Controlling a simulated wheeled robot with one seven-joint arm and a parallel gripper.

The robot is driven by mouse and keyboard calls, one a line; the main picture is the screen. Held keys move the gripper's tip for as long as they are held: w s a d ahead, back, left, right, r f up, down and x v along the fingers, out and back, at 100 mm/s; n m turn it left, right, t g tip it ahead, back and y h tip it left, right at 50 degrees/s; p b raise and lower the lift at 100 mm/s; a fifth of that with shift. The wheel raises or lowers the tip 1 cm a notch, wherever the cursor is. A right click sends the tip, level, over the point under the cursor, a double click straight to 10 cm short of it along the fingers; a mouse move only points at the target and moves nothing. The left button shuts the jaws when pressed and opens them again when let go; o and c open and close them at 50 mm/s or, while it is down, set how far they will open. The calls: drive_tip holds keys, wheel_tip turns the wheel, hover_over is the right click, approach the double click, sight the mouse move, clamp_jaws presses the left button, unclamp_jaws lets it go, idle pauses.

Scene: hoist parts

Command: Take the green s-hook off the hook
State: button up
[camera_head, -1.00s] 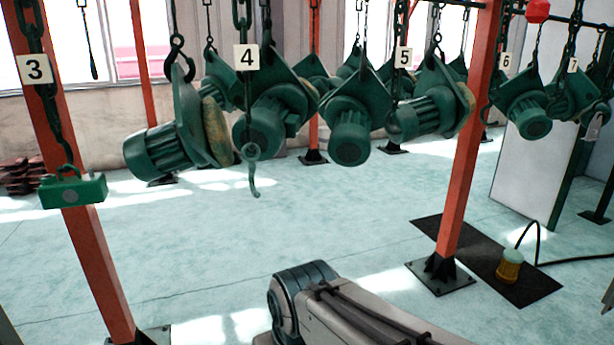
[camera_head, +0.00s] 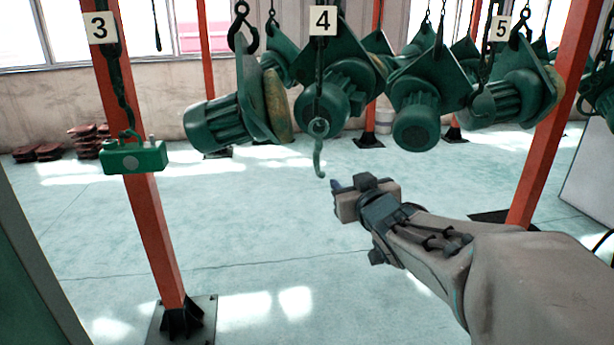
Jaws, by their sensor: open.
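The green s-hook (camera_head: 319,155) hangs below the number 4 tag, with a round eye at its top and a curved lower end. It hangs in front of a green motor, from a dark chain and hook (camera_head: 317,95) whose contact with the eye is too small to make out. My gripper (camera_head: 340,187) is just below and to the right of the s-hook's lower end in the picture, pointing left. It appears apart from the s-hook and holds nothing that I can see. Its jaws are open, though the fingers are small and partly hidden.
Several green motors (camera_head: 415,115) hang around and behind the s-hook. A green block (camera_head: 134,157) hangs under tag 3 (camera_head: 100,28). Orange posts stand at left (camera_head: 150,215) and right (camera_head: 550,120). The floor (camera_head: 240,240) below is clear.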

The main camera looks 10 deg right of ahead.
sight(320, 151)
drive_tip(key=w+a, duration=0.1)
drive_tip(key=w, duration=0.4)
drive_tip(key=w+a+r+y+p, duration=0.1)
drive_tip(key=w, duration=0.3)
drive_tip(key=w+a+r+n+t+y+p, duration=0.1)
drive_tip(key=w, duration=0.4)
drive_tip(key=shift+w+a, duration=0.3)
drive_tip(key=shift+c, duration=0.2)
clamp_jaws()
